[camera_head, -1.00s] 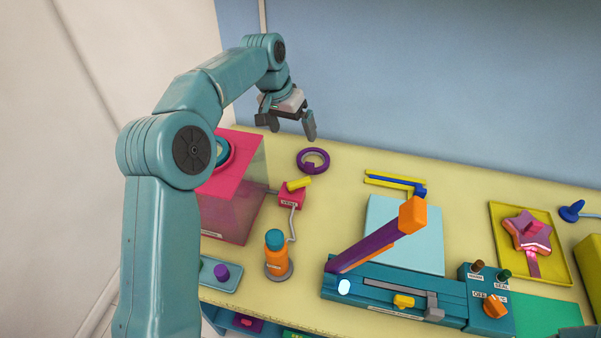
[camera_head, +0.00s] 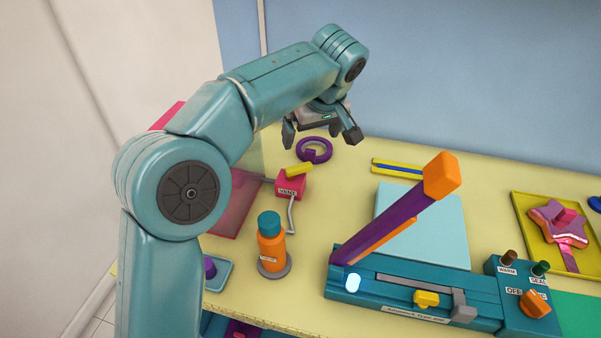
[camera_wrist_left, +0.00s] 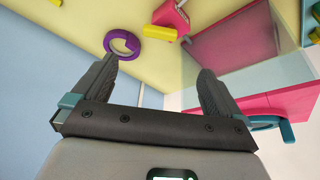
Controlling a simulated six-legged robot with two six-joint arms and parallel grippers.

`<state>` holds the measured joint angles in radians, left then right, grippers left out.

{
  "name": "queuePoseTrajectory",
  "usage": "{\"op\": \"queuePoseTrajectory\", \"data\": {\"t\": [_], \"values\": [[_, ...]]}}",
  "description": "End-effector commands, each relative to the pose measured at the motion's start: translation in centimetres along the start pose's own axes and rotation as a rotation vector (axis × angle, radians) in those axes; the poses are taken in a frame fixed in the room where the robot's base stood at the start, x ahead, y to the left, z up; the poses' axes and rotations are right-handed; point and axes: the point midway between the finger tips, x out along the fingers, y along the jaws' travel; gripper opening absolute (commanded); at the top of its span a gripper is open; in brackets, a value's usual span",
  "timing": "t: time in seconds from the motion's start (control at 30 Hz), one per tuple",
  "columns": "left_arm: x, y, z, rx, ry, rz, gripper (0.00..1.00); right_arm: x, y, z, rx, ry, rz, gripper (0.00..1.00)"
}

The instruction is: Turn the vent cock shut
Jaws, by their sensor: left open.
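The vent cock is a small pink-red block (camera_head: 291,187) with a yellow handle (camera_head: 299,169) on top, standing on the table left of centre in the head view. The handle lies slantwise across the block. In the left wrist view the block (camera_wrist_left: 171,18) and yellow handle (camera_wrist_left: 160,33) are near the top, beyond the fingertips. My left gripper (camera_head: 321,136) is open and empty, above and behind the cock in the head view, apart from it. In the wrist view its fingers (camera_wrist_left: 158,68) are spread wide. My right gripper is not seen.
A purple ring (camera_head: 314,150) lies behind the cock. An orange bottle (camera_head: 271,245) stands in front, beside a bent grey pipe (camera_head: 291,215). A sealer with a raised purple arm (camera_head: 400,225) is to the right. A pink, see-through case (camera_head: 235,205) is left, partly behind my arm.

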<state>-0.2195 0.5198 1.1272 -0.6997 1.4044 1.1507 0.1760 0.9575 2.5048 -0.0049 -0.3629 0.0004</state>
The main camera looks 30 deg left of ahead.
Motion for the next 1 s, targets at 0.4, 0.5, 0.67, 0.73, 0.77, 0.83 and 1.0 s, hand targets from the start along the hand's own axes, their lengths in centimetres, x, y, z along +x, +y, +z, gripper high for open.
{"op": "queuePoseTrajectory", "data": {"t": [0.4, 0.5, 0.67, 0.73, 0.77, 0.83, 1.0], "values": [[9.3, -0.1, 0.0, 0.0, -0.005, -0.006, 1.0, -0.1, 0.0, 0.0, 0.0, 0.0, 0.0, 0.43], [11.4, -0.1, 0.0, 0.0, -0.005, -0.006, 1.0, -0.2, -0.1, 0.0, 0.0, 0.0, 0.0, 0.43], [14.0, -0.1, 0.0, 0.0, -0.004, -0.003, 1.0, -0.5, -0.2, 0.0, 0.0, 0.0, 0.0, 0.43], [14.8, -0.1, 0.0, -0.001, -0.004, -0.004, 1.0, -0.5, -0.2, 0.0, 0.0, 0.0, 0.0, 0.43], [15.0, -0.1, 0.0, -0.001, -0.004, -0.003, 1.0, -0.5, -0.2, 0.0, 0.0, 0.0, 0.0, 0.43], [15.4, -0.1, 0.0, -0.001, -0.003, -0.002, 1.0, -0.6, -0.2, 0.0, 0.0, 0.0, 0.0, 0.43], [15.6, -0.1, 0.0, -0.001, -0.002, -0.001, 1.0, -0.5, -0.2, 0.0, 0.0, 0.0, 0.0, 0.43]]}}
